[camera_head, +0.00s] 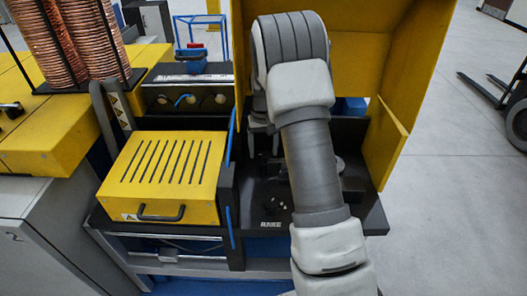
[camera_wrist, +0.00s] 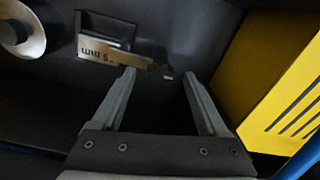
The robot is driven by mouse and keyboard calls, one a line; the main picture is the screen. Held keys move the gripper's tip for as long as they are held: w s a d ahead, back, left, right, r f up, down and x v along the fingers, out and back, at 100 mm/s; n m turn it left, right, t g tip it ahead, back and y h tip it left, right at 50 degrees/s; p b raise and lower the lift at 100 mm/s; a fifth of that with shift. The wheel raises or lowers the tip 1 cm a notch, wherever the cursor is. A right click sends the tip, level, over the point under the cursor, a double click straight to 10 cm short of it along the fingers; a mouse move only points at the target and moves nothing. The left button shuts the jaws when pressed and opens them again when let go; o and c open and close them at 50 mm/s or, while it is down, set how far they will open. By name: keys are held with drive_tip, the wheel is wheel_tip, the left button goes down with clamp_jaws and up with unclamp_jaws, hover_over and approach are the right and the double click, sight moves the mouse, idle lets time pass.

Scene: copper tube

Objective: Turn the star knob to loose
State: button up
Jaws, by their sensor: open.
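A small dark knob-like part (camera_head: 272,205) sits on the black machine bed in the head view, just above a white label; I cannot tell its exact shape or how far it is turned. It may be the star knob, but the wrist view does not show a clear star shape. My gripper (camera_wrist: 158,75) is open and empty in the wrist view, its two grey fingers well apart over the dark surface. A metal strip marked "5 mm" (camera_wrist: 112,52), upside down, reaches toward the left fingertip.
A round metal disc (camera_wrist: 22,35) is at the wrist view's upper left. A yellow slotted cover (camera_head: 165,175) stands left of the bed. A yellow guard (camera_head: 380,150) rises at the back and right. Copper tube coils (camera_head: 75,40) stand at the far left.

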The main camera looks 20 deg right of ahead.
drive_tip(key=shift+f, duration=0.7)
clamp_jaws()
drive_tip(key=shift+r, duration=0.1)
idle(0.9)
